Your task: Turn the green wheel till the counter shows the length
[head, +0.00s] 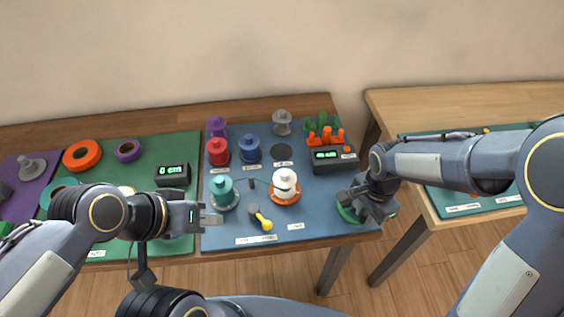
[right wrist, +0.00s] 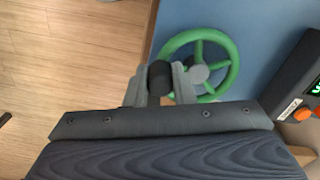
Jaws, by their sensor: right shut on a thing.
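The green wheel (head: 346,214) lies at the front right corner of the blue mat, mostly hidden under my right gripper (head: 366,211) in the head view. In the right wrist view the wheel (right wrist: 233,58) shows its rim, spokes and grey hub. There my right gripper (right wrist: 160,84) is shut on the wheel's dark handle (right wrist: 160,72) at the rim. A black counter (head: 335,159) with green digits, too small to read surely, stands behind the wheel; its edge shows in the right wrist view (right wrist: 297,102). My left gripper (head: 212,218) hovers over the mats' seam; its jaw opening is unclear.
A second black display (head: 172,174) reads 0 cm on the green mat. Red (head: 218,152), blue (head: 250,149), teal (head: 223,193) and white (head: 285,187) spools stand on the blue mat. A yellow-handled tool (head: 262,219) lies in front. Another table stands right.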

